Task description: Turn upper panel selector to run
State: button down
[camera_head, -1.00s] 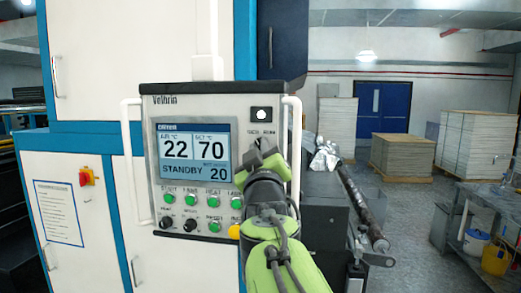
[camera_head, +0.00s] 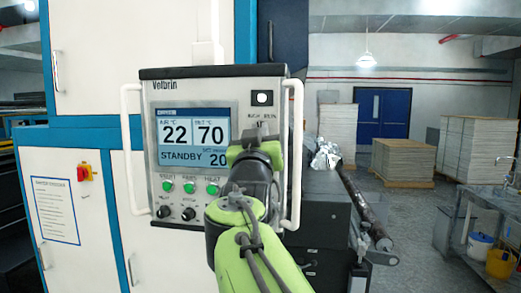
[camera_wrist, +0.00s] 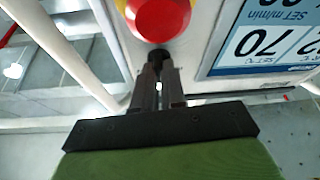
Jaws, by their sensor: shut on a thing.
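The white control panel (camera_head: 190,77) faces me. Its blue screen (camera_head: 193,135) reads 22, 70, STANDBY and 20. A two-position label sits at upper right, too blurred to read surely. My gripper (camera_head: 255,135) is in front of the panel just below that label, and hides the selector in the head view. In the wrist view, my gripper (camera_wrist: 158,78) is shut on a small black knob, the selector (camera_wrist: 157,56). The pointing direction of the selector cannot be made out. The red button (camera_wrist: 158,14) on a yellow ring is close to the knob.
White handle bars flank the panel, with the right one (camera_head: 295,155) close beside my arm. Green buttons (camera_head: 190,187) and black knobs (camera_head: 188,213) lie below the screen. A dark machine with a roller (camera_head: 360,205) stands right.

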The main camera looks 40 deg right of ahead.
jog(key=shift+w+a+r+m+g+h+b, duration=0.1)
jog(key=shift+m+g+h+b, duration=0.55)
jog(key=shift+m, duration=1.2)
jog(key=shift+w+a+f+m+g+h+b, duration=0.1)
jog(key=shift+m+g+h, duration=0.2)
jog(key=shift+m+g, duration=1.15)
jog(key=shift+w+r+m+g+h+b, duration=0.1)
jog(key=shift+m+g+h+b, duration=0.35)
jog(key=shift+m, duration=1.85)
jog(key=shift+s, duration=0.1)
jog(key=c, duration=1.2)
grip_release()
